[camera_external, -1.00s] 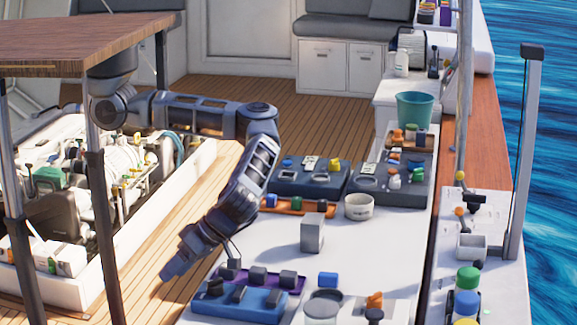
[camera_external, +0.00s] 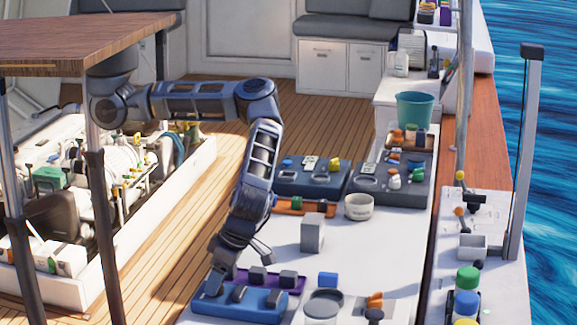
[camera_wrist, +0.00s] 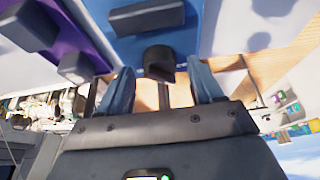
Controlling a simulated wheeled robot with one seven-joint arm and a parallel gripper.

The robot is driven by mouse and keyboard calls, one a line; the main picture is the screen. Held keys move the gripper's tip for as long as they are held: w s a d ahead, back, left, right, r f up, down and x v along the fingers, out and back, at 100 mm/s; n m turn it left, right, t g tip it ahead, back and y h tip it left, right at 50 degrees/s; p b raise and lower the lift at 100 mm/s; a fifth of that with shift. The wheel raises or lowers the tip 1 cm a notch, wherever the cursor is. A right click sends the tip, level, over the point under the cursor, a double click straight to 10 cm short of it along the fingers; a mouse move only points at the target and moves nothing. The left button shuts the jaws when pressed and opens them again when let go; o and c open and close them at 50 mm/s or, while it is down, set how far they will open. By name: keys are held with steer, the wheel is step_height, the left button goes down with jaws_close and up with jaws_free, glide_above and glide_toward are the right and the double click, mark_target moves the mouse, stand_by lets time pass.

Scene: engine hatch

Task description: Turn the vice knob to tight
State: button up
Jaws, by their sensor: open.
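My gripper (camera_external: 218,280) reaches down over the left end of a blue base (camera_external: 250,311) on the white bench. In the wrist view my gripper (camera_wrist: 163,84) is open, its two blue-grey fingers apart. A dark knob-like block (camera_wrist: 159,62) at the edge of the blue base (camera_wrist: 205,15) lies between or just beyond the fingertips. I cannot tell whether they touch it.
A purple base (camera_external: 294,281) with dark blocks lies behind the blue one. The bench middle is fairly clear.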

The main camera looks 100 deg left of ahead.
steer(key=shift+s+f, duration=0.15)
steer(key=shift+f, duration=0.2)
steer(key=shift+c, duration=0.5)
steer(key=c, duration=1)
steer(key=shift+o, duration=0.2)
